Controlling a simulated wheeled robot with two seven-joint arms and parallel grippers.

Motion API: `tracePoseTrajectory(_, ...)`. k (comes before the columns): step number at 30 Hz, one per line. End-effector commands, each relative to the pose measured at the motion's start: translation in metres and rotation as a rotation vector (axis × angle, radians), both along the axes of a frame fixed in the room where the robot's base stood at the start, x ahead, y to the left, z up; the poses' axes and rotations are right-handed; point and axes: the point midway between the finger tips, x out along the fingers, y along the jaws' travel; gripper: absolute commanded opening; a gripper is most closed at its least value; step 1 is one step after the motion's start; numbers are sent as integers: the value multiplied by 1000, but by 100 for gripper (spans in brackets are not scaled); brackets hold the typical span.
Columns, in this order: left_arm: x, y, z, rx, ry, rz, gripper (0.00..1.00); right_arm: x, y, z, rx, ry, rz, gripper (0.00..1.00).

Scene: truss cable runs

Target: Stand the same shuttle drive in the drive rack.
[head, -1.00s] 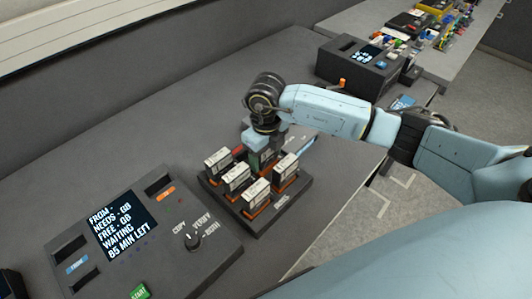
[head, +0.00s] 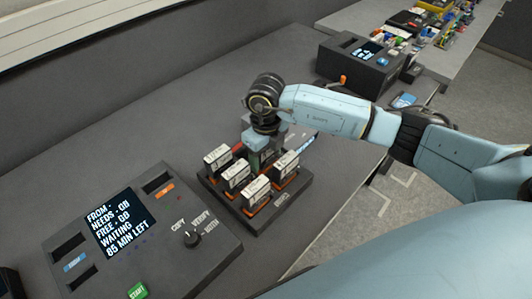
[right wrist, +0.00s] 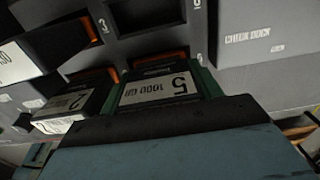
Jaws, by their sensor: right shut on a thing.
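My right gripper (head: 262,153) points down at the back of the dark drive rack (head: 277,207). It is shut on a drive labelled 5, 1000 GB (right wrist: 158,90), which shows up close in the right wrist view between green finger pads. The held drive is at a rack slot with an orange edge behind it; its lower end is hidden, so I cannot tell how deep it sits. In the head view the gripper mostly hides it. Several other white-labelled drives stand upright in the rack, among them one labelled 2 (right wrist: 68,103). My left gripper is not in view.
A copy console (head: 160,235) with a screen, a knob and a green start button (head: 138,291) lies left of the rack. A second dark box with a screen (head: 357,68) stands at the back right. The grey table is clear behind the rack.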

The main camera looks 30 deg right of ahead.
Motion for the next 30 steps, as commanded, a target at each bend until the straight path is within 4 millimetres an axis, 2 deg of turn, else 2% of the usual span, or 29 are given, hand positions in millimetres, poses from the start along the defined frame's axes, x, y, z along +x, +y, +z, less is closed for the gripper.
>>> tracePoseTrajectory(3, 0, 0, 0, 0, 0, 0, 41, 1, 0, 1, 1, -2, 0, 31)
tracePoseTrajectory(4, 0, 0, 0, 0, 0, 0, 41, 1, 0, 1, 1, -2, 0, 66)
tracePoseTrajectory(9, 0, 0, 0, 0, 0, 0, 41, 0, 0, 1, 0, -1, 0, 88)
tracePoseTrajectory(15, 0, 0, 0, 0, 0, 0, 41, 0, 0, 0, 0, 0, 0, 89)
tracePoseTrajectory(18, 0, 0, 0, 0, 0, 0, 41, 0, 0, 0, 0, 1, 0, 100)
tracePoseTrajectory(30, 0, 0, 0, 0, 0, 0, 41, -1, 1, 0, 2, 2, 2, 100)
